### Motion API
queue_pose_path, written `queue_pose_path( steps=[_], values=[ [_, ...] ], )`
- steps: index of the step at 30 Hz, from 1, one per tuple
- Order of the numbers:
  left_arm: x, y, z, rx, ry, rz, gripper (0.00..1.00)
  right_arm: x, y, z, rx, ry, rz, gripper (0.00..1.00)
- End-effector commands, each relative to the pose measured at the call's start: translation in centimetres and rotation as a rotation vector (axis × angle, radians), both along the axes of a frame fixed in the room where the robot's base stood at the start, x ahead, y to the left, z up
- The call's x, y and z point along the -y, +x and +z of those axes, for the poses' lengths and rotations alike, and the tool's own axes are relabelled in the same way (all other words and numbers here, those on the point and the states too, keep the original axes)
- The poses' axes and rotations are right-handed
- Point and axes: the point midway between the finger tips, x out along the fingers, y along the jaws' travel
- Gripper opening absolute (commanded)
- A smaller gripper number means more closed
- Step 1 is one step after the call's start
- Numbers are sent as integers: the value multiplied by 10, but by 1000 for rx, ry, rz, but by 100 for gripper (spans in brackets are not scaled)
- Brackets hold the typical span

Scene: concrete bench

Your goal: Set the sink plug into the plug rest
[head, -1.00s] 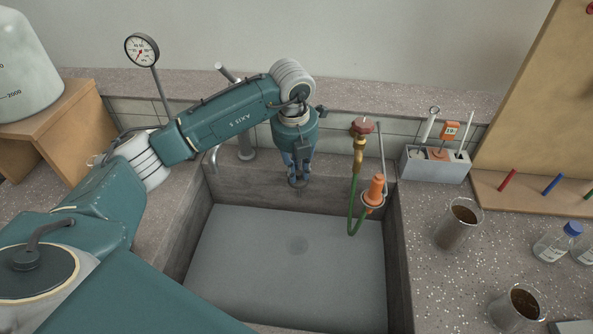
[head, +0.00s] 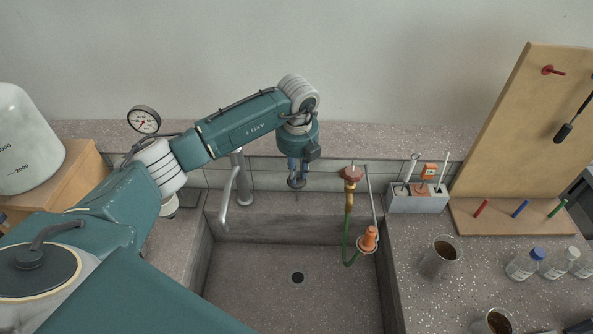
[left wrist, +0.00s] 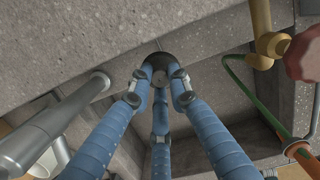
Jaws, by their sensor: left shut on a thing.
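My left gripper (head: 298,172) points down over the back edge of the sink, with its blue fingers shut on the sink plug (head: 297,185). The plug is a small dark disc, held level with the sink's back wall and clear of the floor. The left wrist view shows the dark round plug (left wrist: 158,62) between the fingertips, with part of it covered by them. The sink (head: 250,276) has a bare floor with a dark open drain hole (head: 298,278). I cannot pick out the plug rest for certain. My right gripper is not in view.
A grey faucet (head: 243,185) stands left of the gripper. A red-knobbed tap (head: 351,174) with a green hose and orange nozzle (head: 369,238) stands right. A grey caddy (head: 417,202), a brown-filled beaker (head: 440,258) and bottles (head: 525,264) are further right.

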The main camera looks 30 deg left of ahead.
Motion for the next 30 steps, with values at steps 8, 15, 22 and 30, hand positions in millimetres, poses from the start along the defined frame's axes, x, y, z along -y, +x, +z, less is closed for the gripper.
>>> queue_pose_path(
  steps=[8,15,22,30],
  values=[
    [0,0,-23,0,0,0,0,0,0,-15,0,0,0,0],
    [0,0,-43,1,1,0,0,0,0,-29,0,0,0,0],
    [0,0,-61,0,0,0,0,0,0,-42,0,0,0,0],
    [0,0,-82,1,-1,0,0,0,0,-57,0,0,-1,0]
  ],
)
